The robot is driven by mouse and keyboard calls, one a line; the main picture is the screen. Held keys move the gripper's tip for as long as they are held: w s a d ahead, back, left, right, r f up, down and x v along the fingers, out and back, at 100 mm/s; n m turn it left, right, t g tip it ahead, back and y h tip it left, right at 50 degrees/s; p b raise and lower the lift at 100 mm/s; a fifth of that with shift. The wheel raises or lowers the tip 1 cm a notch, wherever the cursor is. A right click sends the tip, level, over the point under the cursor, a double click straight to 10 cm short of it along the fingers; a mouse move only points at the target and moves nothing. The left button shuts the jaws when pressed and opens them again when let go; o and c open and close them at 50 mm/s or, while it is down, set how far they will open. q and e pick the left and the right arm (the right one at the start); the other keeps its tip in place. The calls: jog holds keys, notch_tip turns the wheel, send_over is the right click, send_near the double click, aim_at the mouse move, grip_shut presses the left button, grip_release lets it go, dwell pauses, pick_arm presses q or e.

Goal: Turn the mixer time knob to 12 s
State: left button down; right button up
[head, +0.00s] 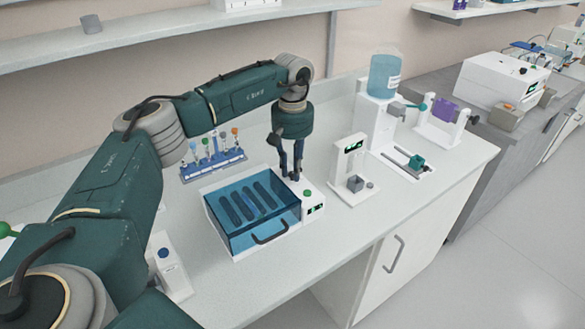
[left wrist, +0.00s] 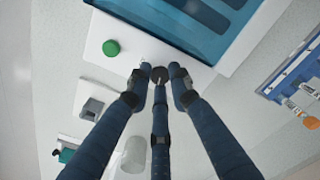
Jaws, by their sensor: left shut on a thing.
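The mixer (head: 240,250) is a white box with a see-through blue lid, standing on the bench. Its front right panel has a green button (head: 307,193) and a small lit display (head: 316,209), too small to read. In the left wrist view, the dark round time knob (left wrist: 158,74) sits near the blue lid, with the green button (left wrist: 110,48) to its left. My left gripper (head: 294,176) points down at the mixer's panel, its fingers shut around the knob. The fingers hide most of the knob in the head view. My right gripper is not in view.
A blue rack of tubes (head: 213,165) stands behind the mixer. A white device with a display (head: 350,165) is to its right, then a stand with a blue bottle (head: 384,76). A white unit with a blue button (head: 167,265) is at the front left.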

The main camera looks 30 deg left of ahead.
aim_at(292, 173)
pick_arm(q)
jog(key=m, duration=0.4)
jog(key=shift+w+r+m, duration=0.1)
jog(key=shift+r+m, duration=0.05)
jog(key=shift+m, duration=2.05)
jog(key=c, duration=1.6)
grip_release()
notch_tip(292, 173, up, 12)
